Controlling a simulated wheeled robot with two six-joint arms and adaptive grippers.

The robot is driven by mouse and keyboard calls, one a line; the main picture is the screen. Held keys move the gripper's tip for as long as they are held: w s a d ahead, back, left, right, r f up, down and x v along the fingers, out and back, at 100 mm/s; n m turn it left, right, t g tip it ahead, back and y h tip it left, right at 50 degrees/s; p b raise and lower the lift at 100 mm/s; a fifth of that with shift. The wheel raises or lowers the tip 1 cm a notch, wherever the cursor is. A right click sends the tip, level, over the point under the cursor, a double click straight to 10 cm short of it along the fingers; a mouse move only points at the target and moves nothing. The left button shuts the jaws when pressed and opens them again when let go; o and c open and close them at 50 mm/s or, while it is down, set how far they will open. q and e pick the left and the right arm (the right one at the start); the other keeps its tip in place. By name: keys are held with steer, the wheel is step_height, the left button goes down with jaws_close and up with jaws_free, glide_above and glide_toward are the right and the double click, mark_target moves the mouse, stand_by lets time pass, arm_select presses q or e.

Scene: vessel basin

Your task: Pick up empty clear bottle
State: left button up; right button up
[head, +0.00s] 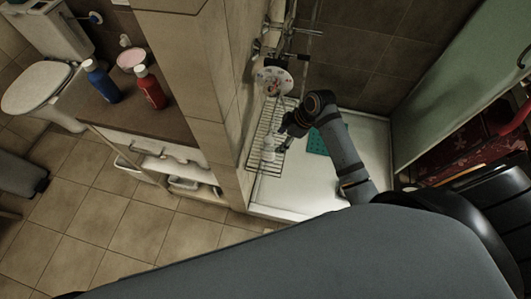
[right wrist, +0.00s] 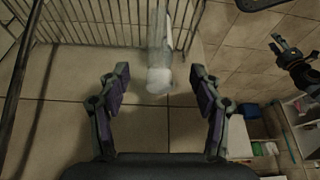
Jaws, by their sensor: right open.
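The clear bottle (right wrist: 160,38), with a whitish end (right wrist: 158,80), stands out between the fingers in the right wrist view, against the wire rack. In the head view the bottle (head: 268,149) shows small and pale at the rack, beside my gripper. My right gripper (head: 283,134) reaches in over the shower area; in its wrist view (right wrist: 160,76) the fingers are spread on both sides of the bottle's whitish end, with gaps to each. What looks like my left gripper (right wrist: 283,45) shows at the upper right of the wrist view, small and dark.
The wire rack (head: 257,165) runs along the tiled wall by the white shower tray (head: 365,150). A green mat (head: 317,142) lies in the tray. A blue bottle (head: 100,82) and a red bottle (head: 150,88) stand on the brown counter (head: 125,117), beyond the wall.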

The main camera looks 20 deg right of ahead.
mark_target(275, 144)
steer(key=x, duration=0.4)
steer(key=shift+f, duration=0.15)
steer(key=shift+w+a+x, duration=0.1)
steer(key=shift+a+x, duration=0.1)
steer(key=shift+x, duration=1.3)
steer(key=shift+w+a+x, duration=0.1)
steer(key=shift+a+x, duration=0.1)
steer(key=shift+x, duration=1.25)
steer(key=c, duration=1.1)
